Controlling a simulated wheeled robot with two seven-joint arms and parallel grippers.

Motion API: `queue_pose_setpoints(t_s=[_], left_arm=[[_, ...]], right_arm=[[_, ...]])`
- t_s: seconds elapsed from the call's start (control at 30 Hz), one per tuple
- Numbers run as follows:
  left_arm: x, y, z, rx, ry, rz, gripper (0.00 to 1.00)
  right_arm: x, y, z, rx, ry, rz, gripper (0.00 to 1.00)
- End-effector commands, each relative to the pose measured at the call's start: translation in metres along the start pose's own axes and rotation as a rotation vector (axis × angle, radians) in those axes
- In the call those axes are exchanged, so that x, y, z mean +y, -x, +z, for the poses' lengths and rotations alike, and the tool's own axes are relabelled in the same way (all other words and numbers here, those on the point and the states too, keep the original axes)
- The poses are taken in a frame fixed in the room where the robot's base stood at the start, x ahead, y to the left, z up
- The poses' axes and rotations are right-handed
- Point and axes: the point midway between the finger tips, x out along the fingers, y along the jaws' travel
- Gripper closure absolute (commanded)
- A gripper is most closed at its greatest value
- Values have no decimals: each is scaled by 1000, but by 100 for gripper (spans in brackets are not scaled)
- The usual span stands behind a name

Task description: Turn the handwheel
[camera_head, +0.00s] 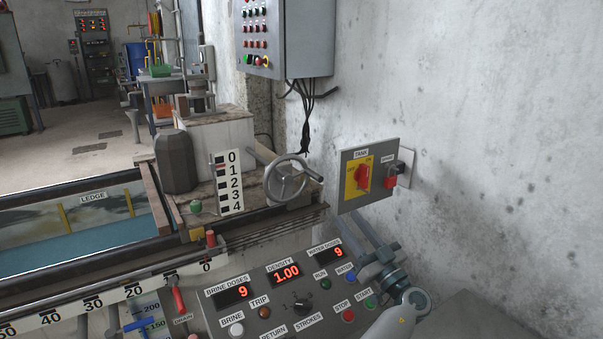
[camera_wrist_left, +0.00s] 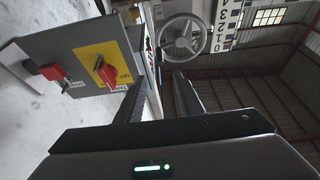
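The handwheel (camera_head: 286,182) is a grey metal spoked wheel with a handle sticking out at its right. It stands upright on the front of a worn block, right of a 0-to-4 scale. In the left wrist view the handwheel (camera_wrist_left: 184,38) lies beyond the fingertips. My left gripper (camera_head: 357,224) is below and right of the wheel, under the tank switch panel, apart from the wheel. In the left wrist view its two fingers (camera_wrist_left: 160,88) are spread with nothing between them. My right gripper is not in view.
The tank switch panel (camera_head: 346,197) with red switches sits on the wall close above my left gripper. The control console (camera_head: 258,316) with displays and buttons lies below. A grey cabinet (camera_head: 309,40) with hanging cables is above. A scaled rail (camera_head: 105,302) runs at left.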

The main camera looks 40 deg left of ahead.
Motion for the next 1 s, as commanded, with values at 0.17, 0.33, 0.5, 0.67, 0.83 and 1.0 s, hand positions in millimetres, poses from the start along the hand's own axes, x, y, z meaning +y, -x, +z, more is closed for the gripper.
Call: queue_pose_setpoints(t_s=[0.17, 0.33, 0.5, 0.67, 0.83, 1.0], left_arm=[[1, 2, -1, 5, 3, 2, 66], [0, 2, 0, 4, 2, 1, 66], [0, -2, -1, 4, 2, 1, 66], [1, -14, -1, 3, 2, 2, 66], [0, -38, -2, 5, 2, 0, 66], [0, -68, -2, 4, 1, 0, 66]], right_arm=[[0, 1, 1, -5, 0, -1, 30], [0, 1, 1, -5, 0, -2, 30], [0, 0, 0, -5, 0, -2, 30], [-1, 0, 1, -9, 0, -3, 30], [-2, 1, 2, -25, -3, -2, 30], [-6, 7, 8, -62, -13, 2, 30]])
